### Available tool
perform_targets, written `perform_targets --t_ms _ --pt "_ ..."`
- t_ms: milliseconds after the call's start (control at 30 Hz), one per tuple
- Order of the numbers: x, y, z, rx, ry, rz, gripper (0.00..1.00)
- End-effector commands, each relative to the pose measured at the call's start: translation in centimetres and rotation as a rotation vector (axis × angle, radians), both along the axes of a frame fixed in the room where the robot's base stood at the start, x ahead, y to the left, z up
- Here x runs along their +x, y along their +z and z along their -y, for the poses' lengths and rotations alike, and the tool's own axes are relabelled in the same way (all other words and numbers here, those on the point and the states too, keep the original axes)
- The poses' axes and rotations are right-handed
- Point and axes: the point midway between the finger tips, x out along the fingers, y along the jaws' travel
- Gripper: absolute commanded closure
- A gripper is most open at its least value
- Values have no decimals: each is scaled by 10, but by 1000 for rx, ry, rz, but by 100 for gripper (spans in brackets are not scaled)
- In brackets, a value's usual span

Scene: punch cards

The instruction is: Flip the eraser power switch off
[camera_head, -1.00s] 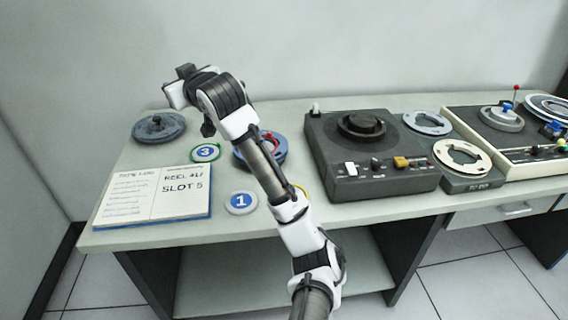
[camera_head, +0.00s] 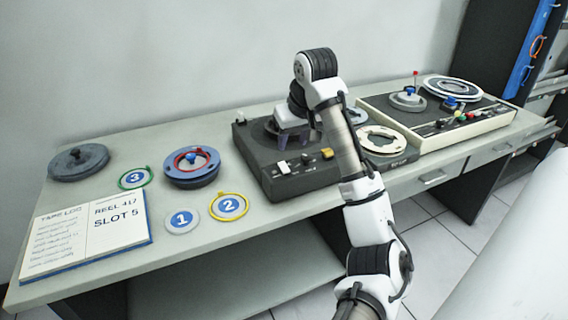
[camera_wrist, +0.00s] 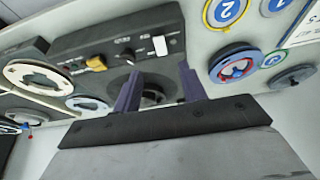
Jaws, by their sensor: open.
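The eraser looks to be the dark grey box (camera_head: 262,150) with a round black hub on top, in mid-table. Its sloped front carries a white rocker switch (camera_head: 285,167), a small dark knob and a yellow button (camera_head: 327,153). I cannot read its labels or tell the switch's on or off side. My gripper (camera_head: 292,138) is open and points down above the box, behind the white switch. In the wrist view, its two dark fingers (camera_wrist: 161,72) are apart and empty, with the white switch (camera_wrist: 160,46) beyond their tips. They partly hide the hub.
Left are a blue reel (camera_head: 192,168), numbered discs, a grey disc (camera_head: 79,160) and an open log book (camera_head: 85,234). The front table strip is clear.

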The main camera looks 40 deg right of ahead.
Motion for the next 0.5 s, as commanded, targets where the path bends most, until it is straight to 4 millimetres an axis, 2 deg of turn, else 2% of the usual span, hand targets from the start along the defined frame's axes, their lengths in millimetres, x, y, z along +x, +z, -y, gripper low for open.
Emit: perform_targets --t_ms 300,500 --pt "25 -62 6 0 0 -1 58" --pt "36 -88 9 -1 0 0 58"
